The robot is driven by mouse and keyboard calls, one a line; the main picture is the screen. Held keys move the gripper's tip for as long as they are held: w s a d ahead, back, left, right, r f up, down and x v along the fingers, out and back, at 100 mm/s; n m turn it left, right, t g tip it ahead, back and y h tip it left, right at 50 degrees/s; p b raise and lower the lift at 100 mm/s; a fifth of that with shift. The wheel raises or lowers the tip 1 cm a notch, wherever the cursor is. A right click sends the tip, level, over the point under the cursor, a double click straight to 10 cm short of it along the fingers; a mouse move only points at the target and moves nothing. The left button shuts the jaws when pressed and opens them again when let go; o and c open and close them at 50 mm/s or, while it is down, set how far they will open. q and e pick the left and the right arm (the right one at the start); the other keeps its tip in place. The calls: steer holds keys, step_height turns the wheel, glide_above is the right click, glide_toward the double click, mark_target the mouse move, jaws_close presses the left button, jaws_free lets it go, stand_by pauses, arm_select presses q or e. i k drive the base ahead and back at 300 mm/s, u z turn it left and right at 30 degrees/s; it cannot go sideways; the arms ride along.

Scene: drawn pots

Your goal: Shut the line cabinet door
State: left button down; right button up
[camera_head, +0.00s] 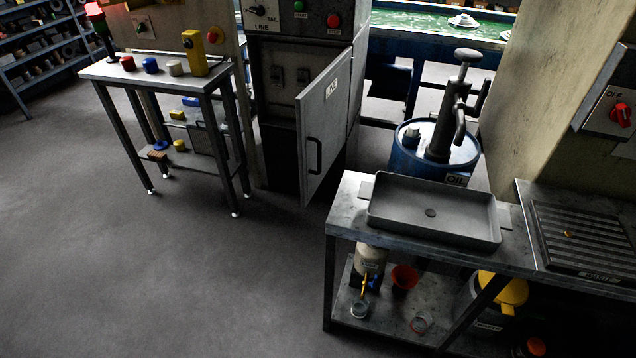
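The line cabinet (276,95) is a grey upright cabinet at the top middle, with a control panel above its opening. Its door (325,130) stands open, swung out toward me from the right side of the opening. A dark handle (315,156) and a small label show on the door's face. The dark inside of the cabinet shows to the left of the door. Neither of my grippers is in view.
A small wheeled table (155,75) with coloured objects stands left of the cabinet. A bench with a grey tray (432,236) stands at the front right, near a blue oil drum (405,162) with a pump. The floor (170,270) at the front left is clear.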

mark_target(321, 109)
steer(key=u, duration=1.5)
steer(key=i, duration=1.1)
